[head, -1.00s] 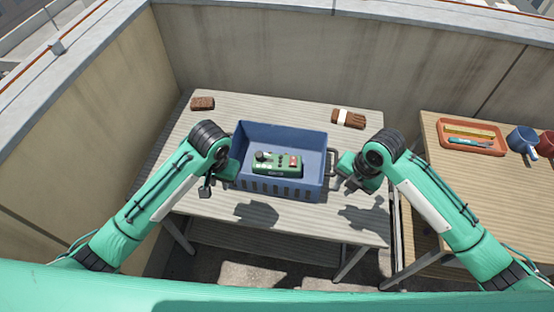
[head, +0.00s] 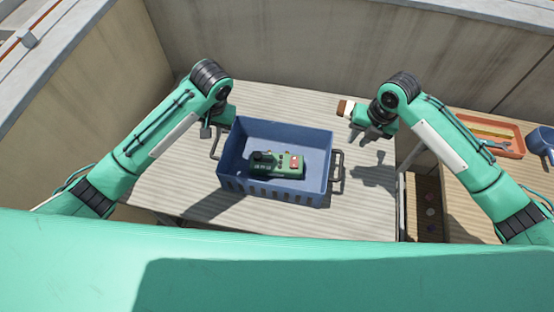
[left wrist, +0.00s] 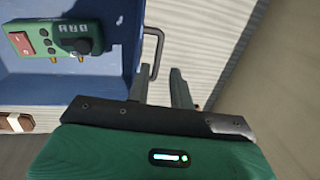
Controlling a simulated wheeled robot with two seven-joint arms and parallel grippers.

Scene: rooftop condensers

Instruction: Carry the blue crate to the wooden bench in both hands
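The blue crate (head: 235,170) stands on a pale slatted table, with a green device (head: 276,165) inside it. Its left handle (head: 215,146) and right handle (head: 338,172) are both free of fingers in the head view. My left gripper (head: 208,130) is just beyond the left handle. In the left wrist view its two fingers (left wrist: 160,88) are apart and empty, close to the handle (left wrist: 155,48). My right gripper (head: 373,133) is open and empty, beyond and right of the right handle, clear of the crate. A browner wooden bench (head: 462,187) stands at the right.
The pale table (head: 290,222) has free room around the crate. A brown block (head: 346,108) is partly hidden by my right gripper. Concrete walls (head: 270,50) close off the back and left.

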